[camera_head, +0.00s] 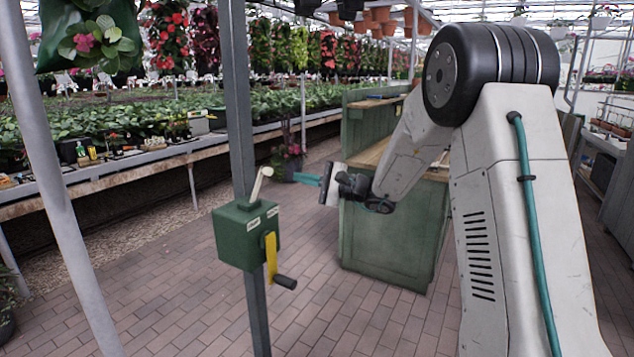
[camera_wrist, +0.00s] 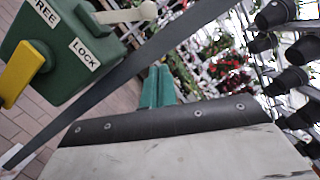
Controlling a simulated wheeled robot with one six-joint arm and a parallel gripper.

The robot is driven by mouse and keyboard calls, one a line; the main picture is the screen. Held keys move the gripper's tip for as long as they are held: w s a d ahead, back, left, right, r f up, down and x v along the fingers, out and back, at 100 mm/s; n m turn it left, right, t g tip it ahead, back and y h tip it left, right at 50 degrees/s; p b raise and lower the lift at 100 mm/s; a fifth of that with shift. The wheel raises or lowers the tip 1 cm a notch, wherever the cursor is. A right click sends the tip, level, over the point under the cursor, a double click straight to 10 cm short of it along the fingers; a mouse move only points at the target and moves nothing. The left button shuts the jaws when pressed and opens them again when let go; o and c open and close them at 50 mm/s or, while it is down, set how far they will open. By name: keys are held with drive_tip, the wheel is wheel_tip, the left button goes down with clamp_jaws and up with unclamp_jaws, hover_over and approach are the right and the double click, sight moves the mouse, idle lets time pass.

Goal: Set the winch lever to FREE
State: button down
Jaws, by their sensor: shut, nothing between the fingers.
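The green winch box (camera_head: 236,240) is fixed to a grey post. Its white lever (camera_head: 260,186) rises from the top and leans right, with a round knob at its end. In the wrist view, the lever (camera_wrist: 125,14) points to the LOCK side, away from the FREE label (camera_wrist: 43,13); the LOCK label (camera_wrist: 84,54) is readable too. A yellow crank (camera_head: 270,256) with a black handle hangs on the box's side. My gripper (camera_head: 297,177), with teal fingers, is shut and empty, right of the lever and apart from it. The fingers (camera_wrist: 157,86) also show in the wrist view.
The grey post (camera_head: 238,110) runs up past the lever. A green wooden counter (camera_head: 385,235) stands behind my arm. A long plant bench (camera_head: 150,165) lies at left, with a slanted pale pole (camera_head: 55,190) before it. The paved floor around the winch is clear.

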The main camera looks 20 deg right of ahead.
drive_tip(key=a+r, duration=0.2)
drive_tip(key=a, duration=0.3)
drive_tip(key=shift+w+a, duration=0.15)
drive_tip(key=shift+a, duration=0.2)
drive_tip(key=shift+d, duration=0.15)
